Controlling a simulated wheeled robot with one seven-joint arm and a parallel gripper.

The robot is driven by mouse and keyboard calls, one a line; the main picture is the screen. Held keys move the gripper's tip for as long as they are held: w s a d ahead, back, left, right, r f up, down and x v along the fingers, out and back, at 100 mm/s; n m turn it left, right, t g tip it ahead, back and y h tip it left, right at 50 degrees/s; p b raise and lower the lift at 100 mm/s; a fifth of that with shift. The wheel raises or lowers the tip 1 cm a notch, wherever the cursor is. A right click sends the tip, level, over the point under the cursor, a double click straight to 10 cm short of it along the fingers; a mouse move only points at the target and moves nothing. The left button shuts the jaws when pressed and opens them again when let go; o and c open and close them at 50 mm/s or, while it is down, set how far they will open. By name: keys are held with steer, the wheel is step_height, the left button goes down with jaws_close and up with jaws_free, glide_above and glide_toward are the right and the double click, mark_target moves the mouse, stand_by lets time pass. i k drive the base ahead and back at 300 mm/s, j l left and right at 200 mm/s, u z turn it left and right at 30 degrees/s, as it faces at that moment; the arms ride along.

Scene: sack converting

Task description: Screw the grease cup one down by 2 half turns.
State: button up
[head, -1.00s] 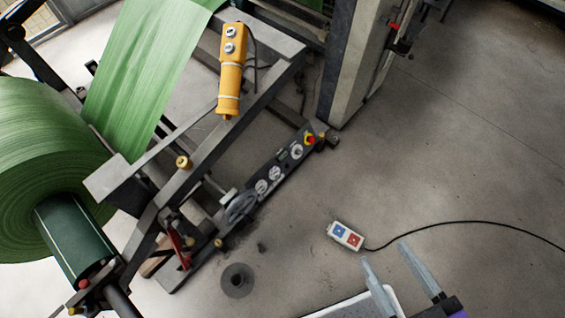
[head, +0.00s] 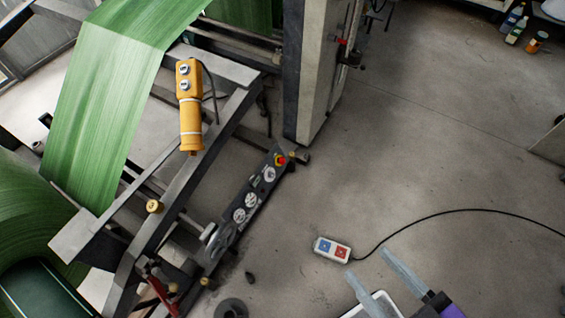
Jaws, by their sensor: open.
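A round brass cup (head: 154,206) sits on the grey machine frame, left of centre in the head view. Smaller brass-coloured knobs show lower on the frame, one near the red handle (head: 174,287) and another to its right (head: 205,282). I cannot tell which of these is grease cup one. My gripper (head: 367,262) is at the bottom right, its two pale fingers apart and empty. It is over the floor area, well to the right of the frame and touching none of the brass parts.
A yellow pendant (head: 190,115) hangs over the frame. A dark panel with gauges and a red button (head: 245,205) lies below it. Green web (head: 105,95) and a roll fill the left. A switch box (head: 332,249) with a cable lies on the floor. Floor at right is open.

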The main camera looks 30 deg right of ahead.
mark_target(205, 281)
steer(key=k+l+u, duration=0.1)
steer(key=u, duration=0.25)
steer(key=k+l+u, duration=0.15)
steer(key=u, duration=0.15)
steer(key=k+l+u, duration=0.15)
steer(key=u, duration=0.2)
